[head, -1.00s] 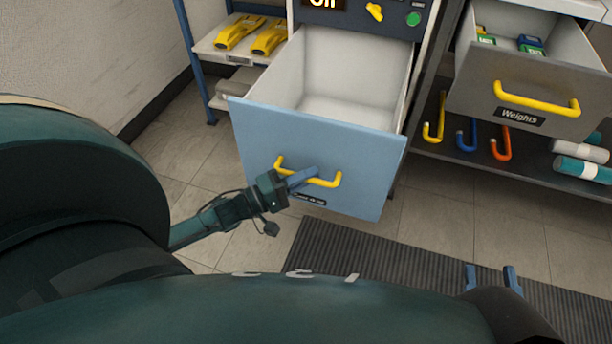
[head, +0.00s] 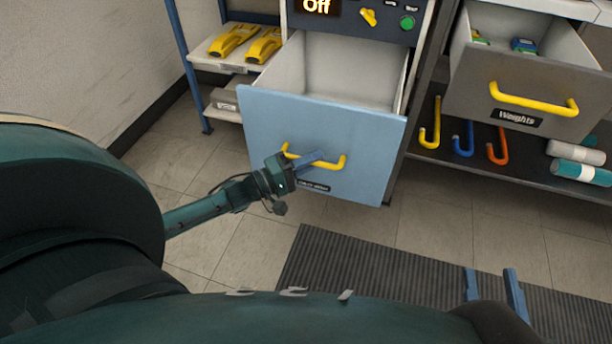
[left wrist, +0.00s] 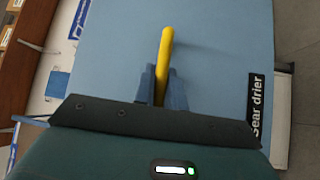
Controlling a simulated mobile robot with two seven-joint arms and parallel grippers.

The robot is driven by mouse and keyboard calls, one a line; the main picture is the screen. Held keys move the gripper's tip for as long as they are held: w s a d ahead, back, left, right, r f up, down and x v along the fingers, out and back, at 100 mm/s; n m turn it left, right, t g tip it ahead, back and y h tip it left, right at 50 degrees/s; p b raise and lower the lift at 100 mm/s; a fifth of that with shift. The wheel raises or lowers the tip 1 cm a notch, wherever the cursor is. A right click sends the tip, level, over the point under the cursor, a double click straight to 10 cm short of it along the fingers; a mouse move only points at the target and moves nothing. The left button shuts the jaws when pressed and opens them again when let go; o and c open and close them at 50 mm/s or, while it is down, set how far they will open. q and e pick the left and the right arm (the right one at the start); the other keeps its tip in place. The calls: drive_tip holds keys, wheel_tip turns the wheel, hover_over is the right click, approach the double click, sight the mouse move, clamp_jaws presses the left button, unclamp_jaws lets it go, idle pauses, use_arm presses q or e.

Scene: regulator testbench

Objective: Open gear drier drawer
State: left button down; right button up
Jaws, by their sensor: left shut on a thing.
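The gear drier drawer (head: 330,122) has a light blue front and stands partly open, with its white empty-looking inside visible from above. Its yellow handle (head: 334,164) runs across the front. My left gripper (head: 318,160) is shut on this handle. In the left wrist view the gripper's blue fingers (left wrist: 162,84) lie on both sides of the yellow handle (left wrist: 166,48), and a "Gear drier" label (left wrist: 256,108) shows on the front. My right gripper (head: 492,284) is at the bottom right in the head view, its two blue fingers apart, with nothing between them.
The drier's panel (head: 360,18) above reads "Off" and has a yellow knob and a green button. An open grey "Weights" drawer (head: 525,95) is at the right, above coloured hooks. A shelf (head: 222,52) with yellow tools stands left. A striped mat (head: 370,275) covers the floor in front.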

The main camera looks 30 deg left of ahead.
use_arm(q)
drive_tip(key=shift+w+a, duration=0.1)
drive_tip(key=shift+w, duration=0.15)
use_arm(e)
drive_tip(key=shift+w+r, duration=0.15)
drive_tip(key=shift+r, duration=0.2)
use_arm(q)
drive_tip(key=c, duration=1.5)
unclamp_jaws()
drive_tip(key=shift+o, duration=0.2)
use_arm(e)
drive_tip(key=shift+f, duration=0.15)
use_arm(q)
drive_tip(key=p+v, duration=0.2)
drive_tip(key=v, duration=1.1)
drive_tip(key=shift+p, duration=0.35)
use_arm(e)
drive_tip(key=shift+d+h, duration=0.45)
drive_tip(key=shift+h, duration=0.25)
use_arm(q)
drive_tip(key=shift+s, duration=0.1)
use_arm(e)
drive_tip(key=shift+g, duration=0.3)
